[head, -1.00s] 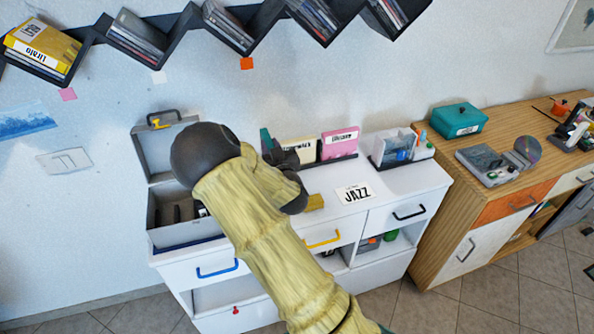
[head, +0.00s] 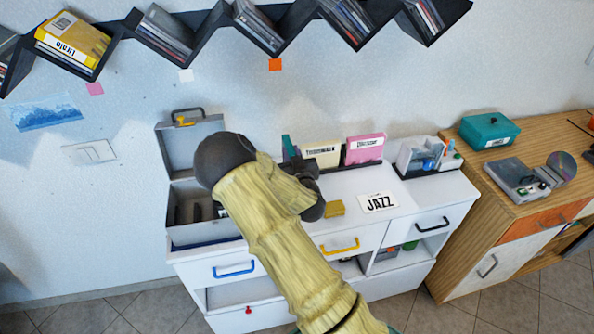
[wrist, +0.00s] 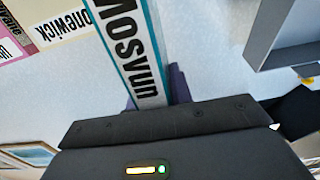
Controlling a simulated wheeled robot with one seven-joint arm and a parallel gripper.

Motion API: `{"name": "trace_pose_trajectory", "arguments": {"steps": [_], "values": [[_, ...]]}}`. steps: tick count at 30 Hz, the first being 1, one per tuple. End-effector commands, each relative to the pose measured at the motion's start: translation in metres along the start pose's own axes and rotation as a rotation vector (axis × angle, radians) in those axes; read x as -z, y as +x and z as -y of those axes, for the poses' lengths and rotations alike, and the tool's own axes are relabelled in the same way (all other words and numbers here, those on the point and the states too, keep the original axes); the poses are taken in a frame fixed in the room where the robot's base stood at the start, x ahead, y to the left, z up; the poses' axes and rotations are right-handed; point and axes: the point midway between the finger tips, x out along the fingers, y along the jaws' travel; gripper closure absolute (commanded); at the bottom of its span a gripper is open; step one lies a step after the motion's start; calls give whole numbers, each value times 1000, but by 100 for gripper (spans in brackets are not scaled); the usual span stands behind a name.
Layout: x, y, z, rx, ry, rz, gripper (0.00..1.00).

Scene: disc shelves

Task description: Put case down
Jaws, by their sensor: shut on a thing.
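My gripper (wrist: 154,92) is shut on a case (wrist: 137,45) with a white spine, teal edges and large dark lettering in the wrist view. In the head view my dark gripper (head: 310,188) is over the white cabinet top (head: 357,180); my arm hides most of it. A teal edge (head: 289,147) shows just behind it, probably the held case. Whether the case touches the cabinet top, I cannot tell. A white JAZZ label (head: 378,203) lies on the cabinet top, right of my gripper.
A cream case (head: 321,156) and a pink case (head: 365,149) stand upright at the back. An open grey box (head: 205,234) is on the left, a yellow block (head: 334,208) near the label, an organiser (head: 428,157) on the right. A zigzag shelf (head: 290,43) hangs above.

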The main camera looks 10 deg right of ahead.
Motion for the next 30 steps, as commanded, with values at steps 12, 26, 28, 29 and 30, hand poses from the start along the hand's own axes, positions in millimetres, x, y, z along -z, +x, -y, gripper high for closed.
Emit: {"name": "trace_pose_trajectory", "arguments": {"steps": [12,26,28,29,30], "values": [[-20,0,0,0,0,-2,100],[-57,0,0,0,-2,0,100],[-61,0,0,0,-1,-1,100],[-61,0,0,0,0,-2,100],[-61,0,0,0,0,-3,100]]}}
